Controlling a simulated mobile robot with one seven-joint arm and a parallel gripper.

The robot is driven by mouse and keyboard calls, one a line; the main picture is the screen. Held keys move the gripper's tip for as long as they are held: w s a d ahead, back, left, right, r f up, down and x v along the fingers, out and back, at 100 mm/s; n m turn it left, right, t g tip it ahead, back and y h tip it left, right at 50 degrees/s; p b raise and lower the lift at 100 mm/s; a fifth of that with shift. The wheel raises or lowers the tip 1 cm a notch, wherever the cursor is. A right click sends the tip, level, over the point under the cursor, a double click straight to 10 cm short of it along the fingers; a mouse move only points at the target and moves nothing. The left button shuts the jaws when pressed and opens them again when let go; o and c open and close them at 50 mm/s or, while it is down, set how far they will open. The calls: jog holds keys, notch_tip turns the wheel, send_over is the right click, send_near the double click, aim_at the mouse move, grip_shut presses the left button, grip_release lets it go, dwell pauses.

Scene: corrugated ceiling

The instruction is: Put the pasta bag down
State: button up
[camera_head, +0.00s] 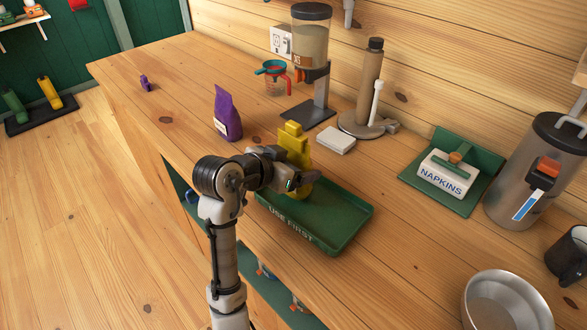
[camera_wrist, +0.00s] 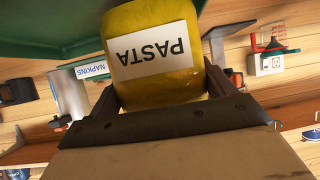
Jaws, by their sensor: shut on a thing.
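The yellow pasta bag (camera_head: 294,146) is upright in my gripper (camera_head: 297,182), at the back left end of the green "USE FIRST" tray (camera_head: 325,214) on the wooden counter. In the wrist view, the bag (camera_wrist: 155,85) with its white PASTA label sits between the two fingers of my gripper (camera_wrist: 160,88). The green surface of the tray (camera_wrist: 45,25) shows close to the bag there. My gripper and arm hide the bag's lower part in the head view, so I cannot tell whether it touches the tray.
A purple bag (camera_head: 228,115) stands behind my arm to the left. A dispenser (camera_head: 309,65), a measuring cup (camera_head: 274,77), a paper-towel stand (camera_head: 368,90) and a white block (camera_head: 336,140) are behind. A napkin box (camera_head: 447,175) and metal bowl (camera_head: 507,303) are right. The tray's right part is empty.

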jog(key=shift+f, duration=0.85)
jog(key=shift+f, duration=0.15)
jog(key=o, duration=1.1)
jog(key=shift+r, duration=0.2)
jog(key=shift+s+a, duration=0.25)
jog(key=b+v, duration=0.2)
jog(key=v, duration=0.9)
jog(key=shift+s+r, duration=0.1)
jog(key=shift+r, duration=0.1)
